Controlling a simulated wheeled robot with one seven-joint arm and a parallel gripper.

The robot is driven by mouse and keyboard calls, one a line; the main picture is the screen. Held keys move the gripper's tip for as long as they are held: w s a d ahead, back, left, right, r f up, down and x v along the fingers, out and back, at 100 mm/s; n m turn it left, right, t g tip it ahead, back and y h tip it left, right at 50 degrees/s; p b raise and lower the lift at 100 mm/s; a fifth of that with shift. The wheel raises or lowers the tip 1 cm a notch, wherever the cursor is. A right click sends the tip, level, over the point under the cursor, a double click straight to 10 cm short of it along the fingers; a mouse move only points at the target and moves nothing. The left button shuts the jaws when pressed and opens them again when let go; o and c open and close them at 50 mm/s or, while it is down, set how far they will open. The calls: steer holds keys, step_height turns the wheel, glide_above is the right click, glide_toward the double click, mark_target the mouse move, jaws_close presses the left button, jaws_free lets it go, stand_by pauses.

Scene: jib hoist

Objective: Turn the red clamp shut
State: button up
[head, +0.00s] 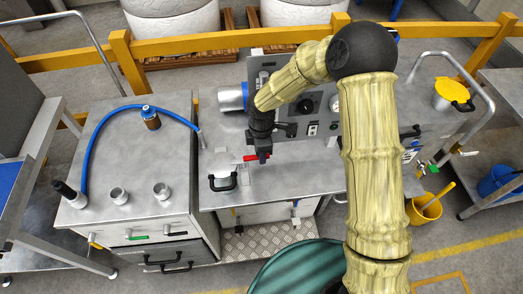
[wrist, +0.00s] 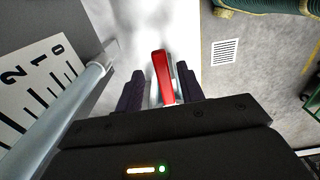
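The red clamp (head: 250,157) shows as a short red lever on the grey bench top, partly hidden behind my gripper in the head view. In the wrist view the red lever (wrist: 161,72) stands between my two dark fingers. My gripper (head: 262,154) points down at the lever's right end. In the wrist view my gripper (wrist: 160,88) is open, with a visible gap between the left finger and the lever. The right finger is close to the lever; I cannot tell whether it touches.
A grey panel with knobs (head: 300,100) stands behind. A blue hose (head: 98,128) curves over the left bench. In the wrist view a pale rod (wrist: 75,95) and a numbered scale (wrist: 30,90) are at left.

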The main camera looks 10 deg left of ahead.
steer(key=shift+d+r, duration=0.1)
step_height(320, 180, up, 17)
steer(key=b, duration=0.1)
steer(key=shift+b, duration=0.4)
stand_by(0.5)
steer(key=s+d+f+m+t, duration=0.1)
steer(key=s+d+m, duration=0.2)
steer(key=d+m, duration=0.4)
steer(key=s+d+f+m, duration=0.1)
steer(key=s+d+m, duration=0.3)
steer(key=d+m, duration=0.4)
steer(key=s+d+f+m+t, duration=0.1)
steer(key=s+d+f+m, duration=0.1)
steer(key=s+d+m, duration=0.2)
steer(key=d+m, duration=0.3)
steer(key=d, duration=0.5)
steer(key=shift+m+t, duration=0.3)
steer(key=shift+w+d, duration=0.1)
